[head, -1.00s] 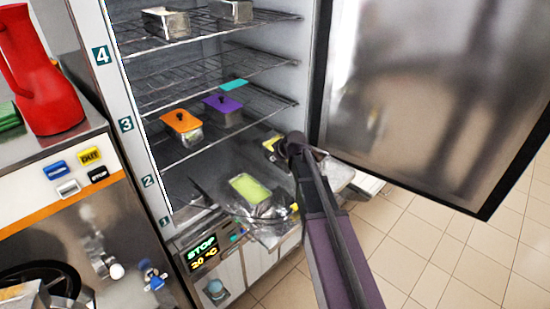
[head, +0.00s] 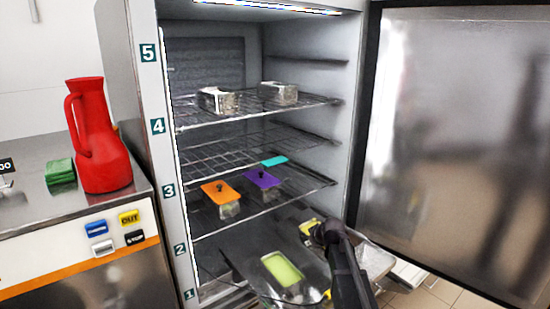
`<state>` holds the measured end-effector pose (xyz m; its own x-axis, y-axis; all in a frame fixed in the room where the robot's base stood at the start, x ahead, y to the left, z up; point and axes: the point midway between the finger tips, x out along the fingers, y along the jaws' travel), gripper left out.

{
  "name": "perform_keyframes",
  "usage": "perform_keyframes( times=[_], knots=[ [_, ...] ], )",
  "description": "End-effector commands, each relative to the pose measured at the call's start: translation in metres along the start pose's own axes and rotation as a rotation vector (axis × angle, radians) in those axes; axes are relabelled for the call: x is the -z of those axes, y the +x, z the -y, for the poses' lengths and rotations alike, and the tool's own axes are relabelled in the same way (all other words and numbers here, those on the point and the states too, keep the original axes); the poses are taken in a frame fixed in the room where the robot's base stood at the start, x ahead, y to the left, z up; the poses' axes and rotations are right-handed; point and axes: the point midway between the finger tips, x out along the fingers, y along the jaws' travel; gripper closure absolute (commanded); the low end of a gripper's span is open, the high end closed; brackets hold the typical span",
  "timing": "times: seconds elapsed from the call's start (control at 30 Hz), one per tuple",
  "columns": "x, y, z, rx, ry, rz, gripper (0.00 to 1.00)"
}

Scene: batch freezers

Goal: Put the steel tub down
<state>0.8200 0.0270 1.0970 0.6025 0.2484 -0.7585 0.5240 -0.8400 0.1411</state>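An open steel tub with light green contents (head: 282,270) is low at the front of the cabinet, around the level of the lowest shelves. I cannot tell whether it rests on a surface or is held. My dark arm (head: 345,267) reaches up from the bottom edge, just right of this tub. My gripper's fingers cannot be made out clearly, nor what they touch. A small yellow patch (head: 326,295) shows by the tub's lower right. Another yellow-topped item (head: 308,228) sits behind, partly hidden by my arm.
The steel door (head: 450,150) stands open at the right. Two steel tubs (head: 217,100) are higher. A red jug (head: 98,140) stands on the left counter.

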Motion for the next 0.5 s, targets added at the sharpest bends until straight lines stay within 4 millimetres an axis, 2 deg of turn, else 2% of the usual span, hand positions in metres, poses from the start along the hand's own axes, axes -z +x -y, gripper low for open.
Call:
perform_keyframes(
  times=[0.03,0.2,0.5],
  knots=[
    [-0.0052,0.0062,0.0009,-0.001,0.000,-0.001,1.00],
    [-0.0107,0.0127,0.0020,-0.001,0.000,-0.001,1.00],
    [-0.0110,0.0130,0.0019,-0.001,0.000,-0.001,1.00]
  ],
)
